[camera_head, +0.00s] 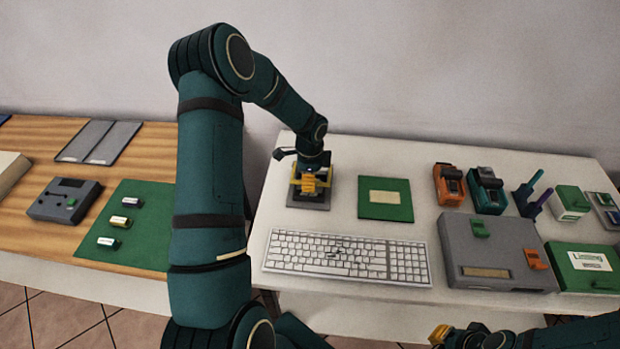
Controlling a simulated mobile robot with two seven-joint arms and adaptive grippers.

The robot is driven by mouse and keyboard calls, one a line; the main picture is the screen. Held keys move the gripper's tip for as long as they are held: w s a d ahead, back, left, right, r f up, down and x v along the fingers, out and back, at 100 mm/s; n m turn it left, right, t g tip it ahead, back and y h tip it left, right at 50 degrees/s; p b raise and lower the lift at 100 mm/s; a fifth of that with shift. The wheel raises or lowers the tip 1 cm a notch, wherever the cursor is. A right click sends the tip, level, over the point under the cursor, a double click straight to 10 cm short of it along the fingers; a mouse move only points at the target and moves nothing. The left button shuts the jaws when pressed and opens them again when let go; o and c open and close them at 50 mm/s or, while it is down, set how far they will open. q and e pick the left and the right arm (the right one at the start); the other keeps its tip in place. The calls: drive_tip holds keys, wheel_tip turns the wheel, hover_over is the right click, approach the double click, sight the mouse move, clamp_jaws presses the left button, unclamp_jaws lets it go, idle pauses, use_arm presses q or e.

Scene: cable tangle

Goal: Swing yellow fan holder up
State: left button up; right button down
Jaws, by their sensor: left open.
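A yellow part (308,183), which looks like the fan holder, shows over a dark grey base plate (309,202) on the white table, left of the green pad. My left gripper (311,172) reaches down from above, right over this part, and is open. The gripper covers much of the holder, so its tilt and any contact are hard to tell. My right gripper (441,335) is at the bottom edge, in front of the table, with a yellowish tip. It is partly cut off, and its jaws cannot be made out.
A white keyboard (345,258) lies in front of the base plate. A green pad (385,212) is to its right. A grey box (492,278), orange and teal devices (485,188) and a green box (584,284) fill the right side. A wooden table (45,150) stands at left.

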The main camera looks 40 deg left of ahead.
use_arm(q)
drive_tip(key=shift+o, duration=0.3)
clamp_jaws()
